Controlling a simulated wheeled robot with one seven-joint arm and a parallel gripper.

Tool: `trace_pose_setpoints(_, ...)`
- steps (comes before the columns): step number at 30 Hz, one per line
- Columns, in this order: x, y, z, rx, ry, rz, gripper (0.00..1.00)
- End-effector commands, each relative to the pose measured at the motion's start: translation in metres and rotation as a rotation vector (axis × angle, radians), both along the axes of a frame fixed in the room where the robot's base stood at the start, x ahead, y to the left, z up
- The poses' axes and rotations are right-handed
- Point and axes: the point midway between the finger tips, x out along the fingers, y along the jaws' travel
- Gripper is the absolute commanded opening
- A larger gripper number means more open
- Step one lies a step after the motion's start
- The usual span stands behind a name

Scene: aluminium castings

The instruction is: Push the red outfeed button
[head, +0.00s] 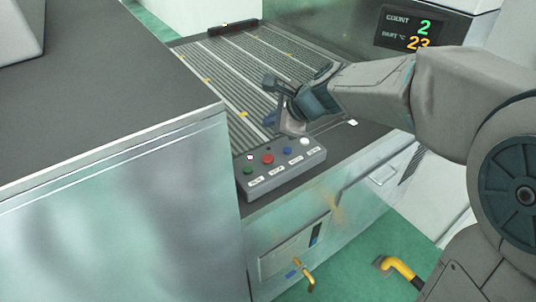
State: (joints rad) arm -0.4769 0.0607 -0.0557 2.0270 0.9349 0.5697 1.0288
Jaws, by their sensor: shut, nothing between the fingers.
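A grey button box (296,168) sits at the front edge of the slatted outfeed bed. It carries a row of buttons: green, red, blue and white from left to right. The red button (267,159) is second from the left and in plain view. The labels under the buttons are too small to read. My gripper (291,130) is shut and empty, pointing down just behind the blue and white buttons. It is up and to the right of the red button and apart from it. I cannot tell its exact height above the box.
The slatted conveyor bed (235,75) lies behind the box. A dark-topped metal cabinet (110,90) stands close on the left. A display (409,29) reads COUNT 2 and PART °C 23. A yellow handle (304,272) sticks out below the box.

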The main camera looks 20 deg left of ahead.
Motion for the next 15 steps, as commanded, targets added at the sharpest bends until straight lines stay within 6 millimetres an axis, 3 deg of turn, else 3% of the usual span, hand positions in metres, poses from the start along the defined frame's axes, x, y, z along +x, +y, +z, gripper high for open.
trace_pose_setpoints(8, 0.0, 0.0, -0.005, -0.001, 0.0, 0.002, 0.0)
trace_pose_setpoints(15, -0.001, 0.0, -0.028, -0.003, 0.0, 0.003, 0.0)
